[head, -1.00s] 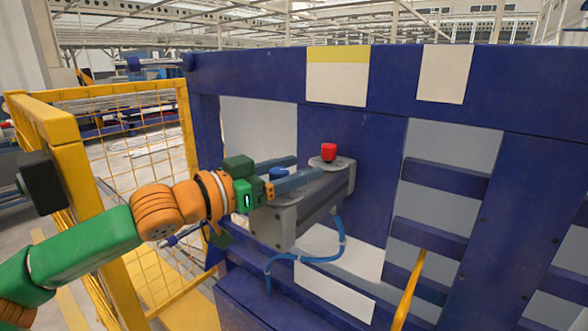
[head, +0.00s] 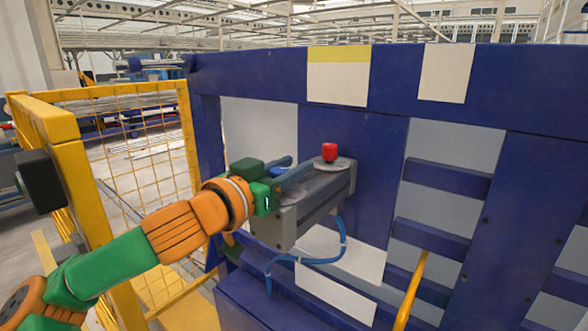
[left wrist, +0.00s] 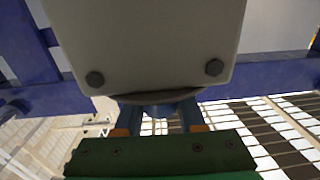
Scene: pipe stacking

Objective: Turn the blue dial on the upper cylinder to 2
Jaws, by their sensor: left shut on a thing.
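The grey cylinder unit (head: 312,207) is mounted on the blue frame. A red dial (head: 329,152) stands on a round pale plate at its right end. The blue dial (head: 277,172) is at its left end, mostly hidden by my left gripper (head: 288,169). The gripper's fingers are closed around the blue dial. In the left wrist view, the blue dial (left wrist: 160,109) shows between the two fingers, under a large pale plate with bolts. I cannot read the dial's setting. My right gripper is not in view.
A blue hose (head: 303,259) hangs below the cylinder. A yellow mesh fence (head: 140,130) stands at left, close to my left arm. A yellow bar (head: 410,290) rises at lower right. The blue frame (head: 400,120) closes off the back.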

